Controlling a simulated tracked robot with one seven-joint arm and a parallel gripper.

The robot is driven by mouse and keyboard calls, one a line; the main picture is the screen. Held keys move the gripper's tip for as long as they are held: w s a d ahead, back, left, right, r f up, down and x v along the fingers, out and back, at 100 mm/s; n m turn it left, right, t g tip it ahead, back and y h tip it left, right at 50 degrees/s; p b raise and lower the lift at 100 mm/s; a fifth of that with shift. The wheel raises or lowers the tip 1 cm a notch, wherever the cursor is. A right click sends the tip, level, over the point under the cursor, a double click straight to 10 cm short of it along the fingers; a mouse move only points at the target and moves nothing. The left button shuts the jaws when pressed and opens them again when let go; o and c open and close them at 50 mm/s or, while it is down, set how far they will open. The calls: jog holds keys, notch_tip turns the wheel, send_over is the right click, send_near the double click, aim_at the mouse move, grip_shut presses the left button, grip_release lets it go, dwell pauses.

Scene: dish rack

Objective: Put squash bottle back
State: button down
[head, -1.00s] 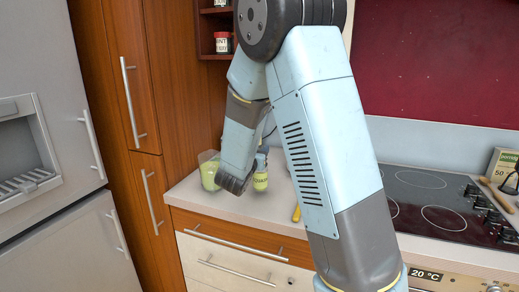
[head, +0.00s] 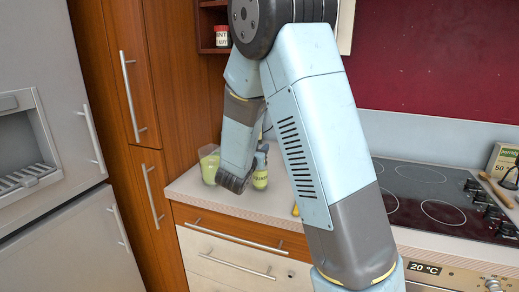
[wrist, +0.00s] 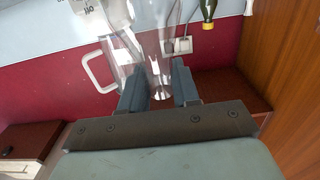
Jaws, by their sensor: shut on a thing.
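My gripper (wrist: 160,90) is shut on the squash bottle, whose clear body (wrist: 159,50) shows between the two dark fingers in the wrist view. In the head view the squash bottle (head: 260,182) is upright, with a yellow-green label, just right of my wrist. It is over the left end of the counter; I cannot tell whether its base touches the surface. My wrist and the fingers hide part of the bottle there.
A clear jug of green liquid (head: 209,167) stands close left of my wrist; its handle (wrist: 98,70) shows in the wrist view. Another bottle (wrist: 208,10) and wall sockets (wrist: 178,46) lie beyond. The hob (head: 425,195) is to the right, and a tall wooden cabinet (head: 165,90) to the left.

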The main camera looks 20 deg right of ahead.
jog(key=shift+f, duration=0.2)
dwell(0.4)
jog(key=c, duration=0.8)
grip_release()
jog(key=shift+o, duration=0.2)
jog(key=v, duration=1.3)
jog(key=shift+s+a, duration=0.3)
grip_shut()
dwell(0.3)
